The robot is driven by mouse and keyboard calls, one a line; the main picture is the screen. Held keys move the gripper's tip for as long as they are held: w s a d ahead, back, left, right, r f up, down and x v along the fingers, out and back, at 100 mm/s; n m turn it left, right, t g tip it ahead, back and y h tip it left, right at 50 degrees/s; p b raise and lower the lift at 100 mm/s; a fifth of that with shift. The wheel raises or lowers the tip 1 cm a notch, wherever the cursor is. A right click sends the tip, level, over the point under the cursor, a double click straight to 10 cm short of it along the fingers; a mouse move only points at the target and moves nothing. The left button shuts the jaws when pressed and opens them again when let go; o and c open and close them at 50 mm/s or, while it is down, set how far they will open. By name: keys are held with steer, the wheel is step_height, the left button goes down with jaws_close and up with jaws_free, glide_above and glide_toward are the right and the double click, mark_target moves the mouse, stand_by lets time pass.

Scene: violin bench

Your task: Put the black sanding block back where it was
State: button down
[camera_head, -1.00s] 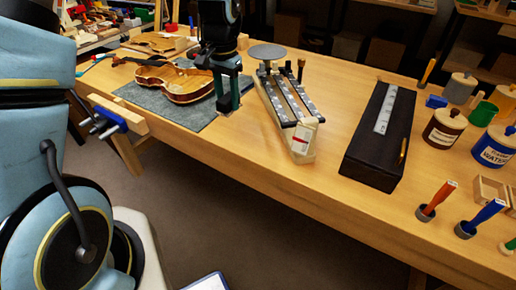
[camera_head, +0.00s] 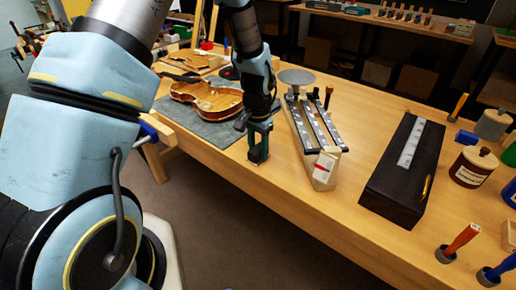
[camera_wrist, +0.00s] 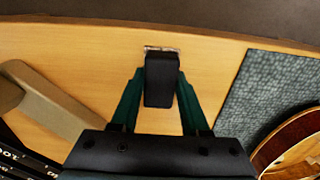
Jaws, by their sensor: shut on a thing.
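The black sanding block (camera_wrist: 160,82) sits between the two green fingers of my gripper (camera_wrist: 160,100) in the wrist view. My gripper is shut on it, and a thin light strip shows at the block's far end. In the head view my gripper (camera_head: 258,152) points down, low over the bench (camera_head: 225,148) near its front edge. It is between the grey mat and the balance-like instrument. The block is hardly distinguishable from the fingers there. I cannot tell whether it touches the bench top.
A violin body (camera_head: 208,98) lies on the grey mat (camera_head: 222,134) to the left. The balance-like instrument (camera_head: 322,172) with metal beams stands close on the right. Further right are a dark box (camera_head: 397,185) and a brown jar (camera_head: 474,168). Bare wood lies around my gripper.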

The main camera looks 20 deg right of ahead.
mark_target(258, 149)
steer(key=shift+f, duration=0.1)
steer(key=shift+c, duration=2)
jaws_free()
steer(key=shift+f, duration=0.1)
step_height(258, 149, up, 12)
steer(key=b, duration=0.3)
steer(key=s+a+r+n, duration=0.1)
steer(key=a+n, duration=0.4)
steer(key=a, duration=1)
steer(key=s+a+r+n+t, duration=0.1)
steer(key=a+n, duration=0.5)
steer(key=a, duration=0.9)
steer(key=shift+s+r+t, duration=0.3)
steer(key=shift+s+r, duration=0.25)
steer(key=shift+s, duration=0.45)
